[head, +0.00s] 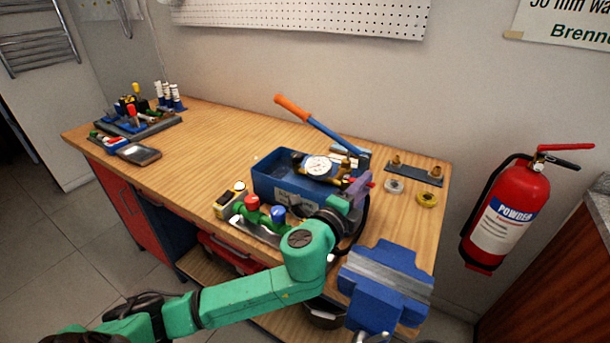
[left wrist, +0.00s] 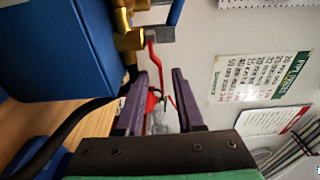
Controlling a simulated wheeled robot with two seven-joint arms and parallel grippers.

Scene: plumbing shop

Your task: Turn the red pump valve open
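The test pump is a blue tank (head: 263,185) with a dial gauge (head: 318,166), brass fittings and a long blue lever with an orange grip (head: 291,107). In the left wrist view, the red valve handle (left wrist: 153,55) sticks out from a brass fitting (left wrist: 130,40). My left gripper (head: 359,185) is at the pump's right end, with a bit of red beside its fingers in the head view. In the left wrist view its purple fingers (left wrist: 160,88) are apart, with the handle's end near the gap between them. Contact cannot be told. My right gripper is not in view.
A blue vise (head: 388,285) stands at the bench's front right, close to my left arm. The bench's left middle is clear.

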